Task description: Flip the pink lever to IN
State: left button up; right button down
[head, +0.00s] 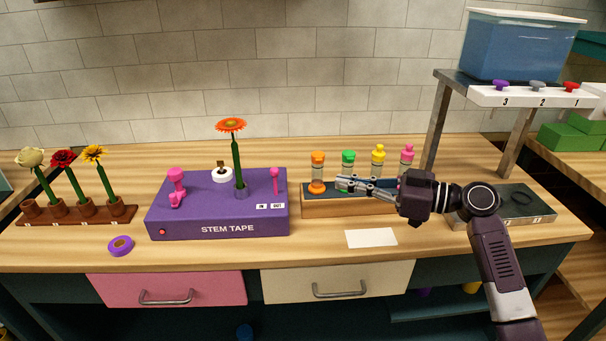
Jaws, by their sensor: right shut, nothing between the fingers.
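The purple stem tape machine (220,218) stands on the wooden bench left of centre. A small pink lever (275,178) rises near its right end, behind the white IN and OUT labels (269,206). The lever looks about upright; I cannot tell toward which label it leans. A bigger pink handle (176,184) is at the machine's left end. An orange flower (231,126) stands by its green stem in the machine's holder. My right gripper (341,183) is shut and empty, pointing left over the bottle rack, clear of the lever to its right. My left gripper is out of view.
A wooden rack (345,208) with several coloured-cap bottles is right of the machine, partly behind my gripper. A white card (371,238) lies in front. Purple tape (120,246) lies front left, below a flower holder (75,215). A shelf with a water tank (517,48) stands right.

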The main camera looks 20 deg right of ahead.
jog(key=p, duration=0.3)
send_near(278, 172)
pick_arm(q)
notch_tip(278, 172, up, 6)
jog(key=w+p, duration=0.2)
pick_arm(e)
jog(key=x, duration=0.7)
pick_arm(q)
jog(key=shift+p, duration=0.35)
pick_arm(e)
jog(key=shift+w, duration=0.1)
